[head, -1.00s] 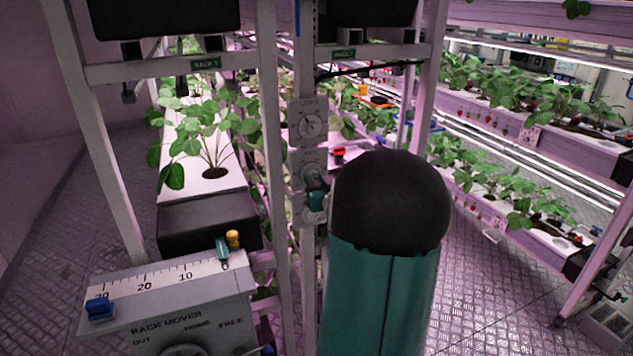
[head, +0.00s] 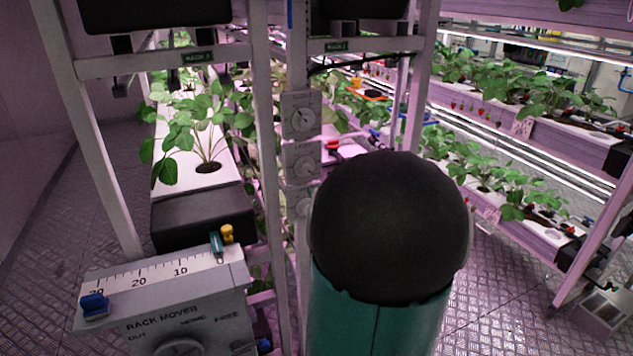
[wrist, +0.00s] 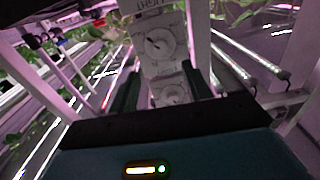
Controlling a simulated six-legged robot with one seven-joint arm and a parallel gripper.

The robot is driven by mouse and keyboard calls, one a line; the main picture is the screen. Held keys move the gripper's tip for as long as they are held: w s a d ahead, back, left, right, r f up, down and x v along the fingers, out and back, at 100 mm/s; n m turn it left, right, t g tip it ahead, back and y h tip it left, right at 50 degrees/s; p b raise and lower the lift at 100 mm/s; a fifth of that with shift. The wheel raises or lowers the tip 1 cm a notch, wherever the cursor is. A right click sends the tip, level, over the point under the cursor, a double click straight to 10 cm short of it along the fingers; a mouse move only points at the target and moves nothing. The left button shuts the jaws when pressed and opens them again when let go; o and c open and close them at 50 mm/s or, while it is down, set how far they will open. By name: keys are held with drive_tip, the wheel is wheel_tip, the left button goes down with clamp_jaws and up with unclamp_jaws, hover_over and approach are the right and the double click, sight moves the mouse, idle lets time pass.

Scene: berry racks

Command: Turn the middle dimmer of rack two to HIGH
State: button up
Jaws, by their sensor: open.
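Three grey dimmer plates with round knobs are stacked on the post between the racks. In the head view the top dimmer (head: 303,119), the middle dimmer (head: 304,166) and the partly covered lower dimmer (head: 303,204) show. The middle knob's exact setting is too small to read. In the wrist view an upper dial (wrist: 159,45) and a lower dial (wrist: 172,97) show, the lower one between the fingers. My gripper (wrist: 167,90) is open with nothing between its fingers, and seems apart from the dials. My own arm hides it in the head view.
A rack mover box (head: 165,305) with a scale and blue, teal and yellow parts stands front left. Planted white troughs (head: 180,150) are behind it. Rack uprights (head: 262,150) flank the dimmer post closely. Open metal floor (head: 500,310) lies at right.

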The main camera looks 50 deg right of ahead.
drive_tip(key=v, duration=0.4)
drive_tip(key=shift+s+a, duration=0.1)
drive_tip(key=shift+s, duration=0.05)
idle(0.4)
drive_tip(key=w+a+r+n+g+y, duration=0.1)
drive_tip(key=w+a+g, duration=0.1)
drive_tip(key=w+a, duration=0.45)
drive_tip(key=w+a+r+g+y, duration=0.1)
drive_tip(key=w+a+g, duration=0.2)
drive_tip(key=a, duration=0.6)
drive_tip(key=s+a+f+n+g+y, duration=0.1)
drive_tip(key=s+a, duration=0.4)
drive_tip(key=a, duration=0.8)
drive_tip(key=s+a+f+n+g+y, duration=0.1)
drive_tip(key=s+a+n+g+y, duration=0.3)
drive_tip(key=a, duration=0.9)
drive_tip(key=shift+s+a+y, duration=0.25)
drive_tip(key=shift+s+y, duration=0.65)
drive_tip(key=shift+s, duration=0.3)
drive_tip(key=shift+c, duration=1.4)
